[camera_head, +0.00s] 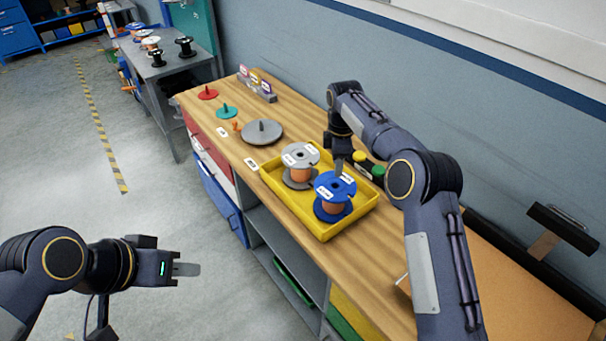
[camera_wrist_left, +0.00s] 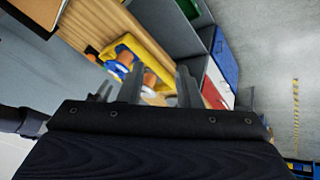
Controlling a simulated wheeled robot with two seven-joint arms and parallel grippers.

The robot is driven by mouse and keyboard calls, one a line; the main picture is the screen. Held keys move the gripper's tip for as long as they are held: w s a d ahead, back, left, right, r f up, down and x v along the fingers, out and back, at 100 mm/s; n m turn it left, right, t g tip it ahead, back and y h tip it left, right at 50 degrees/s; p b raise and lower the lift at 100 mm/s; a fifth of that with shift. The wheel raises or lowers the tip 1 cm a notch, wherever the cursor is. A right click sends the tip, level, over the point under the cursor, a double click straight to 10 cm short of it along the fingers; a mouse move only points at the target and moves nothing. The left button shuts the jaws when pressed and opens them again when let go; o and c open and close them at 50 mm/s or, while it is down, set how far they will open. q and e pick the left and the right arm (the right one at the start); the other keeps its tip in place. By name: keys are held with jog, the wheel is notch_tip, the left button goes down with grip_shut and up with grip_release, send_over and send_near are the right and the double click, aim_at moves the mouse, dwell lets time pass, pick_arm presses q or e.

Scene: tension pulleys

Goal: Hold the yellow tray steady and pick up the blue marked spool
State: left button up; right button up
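The yellow tray (camera_head: 309,221) sits on the wooden bench and holds two spools with copper-coloured windings. The blue marked spool (camera_head: 335,190) stands upright at the near right of the tray. A grey spool (camera_head: 300,160) stands beside it. My right gripper (camera_head: 339,166) reaches down over the tray, just behind the blue spool; its fingertips are partly hidden and contact is unclear. My left gripper (camera_head: 187,269) is out over the floor, left of the bench, apart from the tray. In the left wrist view its two fingers (camera_wrist_left: 158,88) are spread with nothing held, and the tray (camera_wrist_left: 118,43) shows beyond them.
A grey disc with a peg (camera_head: 262,132), a green one (camera_head: 225,111) and a red one (camera_head: 208,93) lie along the bench. Yellow- and green-ended cylinders (camera_head: 366,165) are behind the tray. A grey table (camera_head: 158,72) with spools stands farther back. Floor beside the bench is clear.

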pick_arm(q)
jog(key=w+a+r+m+g, duration=0.1)
jog(key=w+r+m+g, duration=0.15)
jog(key=w+m, duration=0.75)
jog(key=m+g+y, duration=0.3)
jog(key=m+y, duration=0.1)
jog(key=m, duration=1.3)
send_over(288, 196)
notch_tip(288, 196, down, 24)
jog(key=shift+a+r, duration=0.1)
jog(key=shift+f+m, duration=0.3)
jog(key=shift+f, duration=0.1)
notch_tip(288, 196, down, 7)
jog(key=shift+f, duration=0.2)
grip_shut()
